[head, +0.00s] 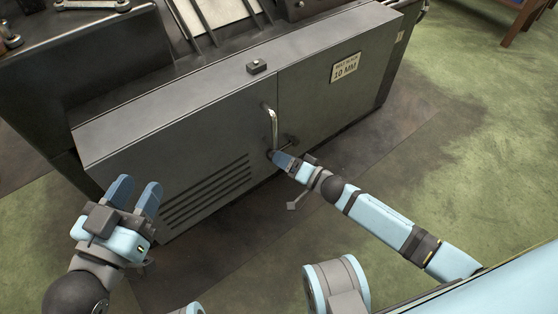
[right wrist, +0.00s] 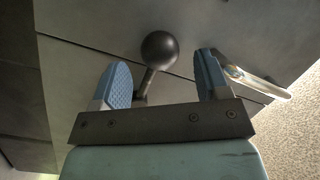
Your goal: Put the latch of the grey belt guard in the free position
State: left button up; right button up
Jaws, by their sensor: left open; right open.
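The grey belt guard (head: 190,130) is the long dark grey cover across the middle of the head view. Its latch shows in the right wrist view as a short stem with a black ball knob (right wrist: 160,47). In the head view the latch (head: 290,140) is small and partly hidden by my right gripper (head: 279,157). In the right wrist view that gripper (right wrist: 162,65) is open, with the stem and knob between its blue fingers, not clamped. My left gripper (head: 137,188) is open and empty, in front of the guard's left part.
A pale curved handle (head: 273,125) stands on the guard just above the latch; it also shows in the right wrist view (right wrist: 255,82), close beside one finger. Vent slots (head: 205,192) lie to the left. A "10 MM" plate (head: 345,68) is at right.

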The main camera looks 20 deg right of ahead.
jog(key=shift+x, duration=1)
pick_arm(q)
jog(key=shift+w+a+r+m+t, duration=0.1)
jog(key=shift+w+r+m+t, duration=0.1)
jog(key=shift+w+m+t, duration=0.1)
